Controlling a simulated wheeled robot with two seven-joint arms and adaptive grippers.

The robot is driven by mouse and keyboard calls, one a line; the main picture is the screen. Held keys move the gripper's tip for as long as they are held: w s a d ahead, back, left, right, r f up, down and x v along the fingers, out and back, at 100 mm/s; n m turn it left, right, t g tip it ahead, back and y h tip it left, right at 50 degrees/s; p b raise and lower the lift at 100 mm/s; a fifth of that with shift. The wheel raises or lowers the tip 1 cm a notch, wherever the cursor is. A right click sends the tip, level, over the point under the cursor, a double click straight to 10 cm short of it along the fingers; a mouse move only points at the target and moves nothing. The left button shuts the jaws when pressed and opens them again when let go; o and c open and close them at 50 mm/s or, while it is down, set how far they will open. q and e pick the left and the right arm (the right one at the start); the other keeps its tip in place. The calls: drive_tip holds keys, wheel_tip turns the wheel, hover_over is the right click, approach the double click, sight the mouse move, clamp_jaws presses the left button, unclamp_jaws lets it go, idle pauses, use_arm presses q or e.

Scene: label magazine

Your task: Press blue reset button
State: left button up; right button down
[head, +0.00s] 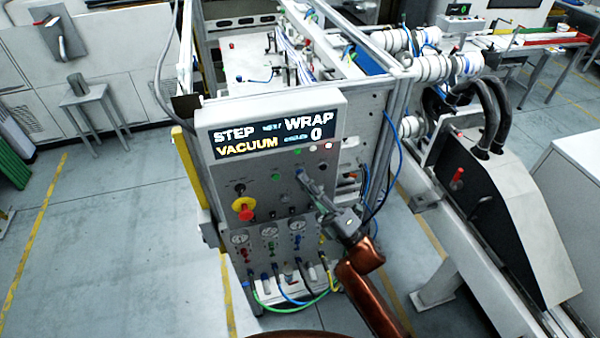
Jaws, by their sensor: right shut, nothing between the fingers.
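The grey control panel (222,173) of the machine stands upright in the middle, with a display (270,135) reading STEP, WRAP, VACUUM and 0. My right gripper (301,175) is shut and empty, with its tips in front of the right part of the panel, below the row of small lights. I cannot tell whether the tips touch the panel. I cannot make out the blue reset button; the gripper covers part of the panel there. A green button (275,178) shows left of the gripper. My left gripper is not in view.
A red emergency stop (246,212) on a yellow base sits on the panel's lower left. Gauges (269,231) and coloured hoses (262,297) are below. A black-sided machine (500,205) stands to the right. The floor at left is clear around a small stool (85,95).

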drive_tip(key=shift+w, duration=0.15)
idle(0.5)
drive_tip(key=shift+s+d, duration=0.25)
drive_tip(key=shift+s, duration=0.55)
drive_tip(key=s, duration=0.1)
drive_tip(key=s+d+p, duration=0.1)
drive_tip(key=s, duration=0.2)
drive_tip(key=shift+s+d, duration=0.25)
drive_tip(key=shift+s, duration=0.15)
idle(0.4)
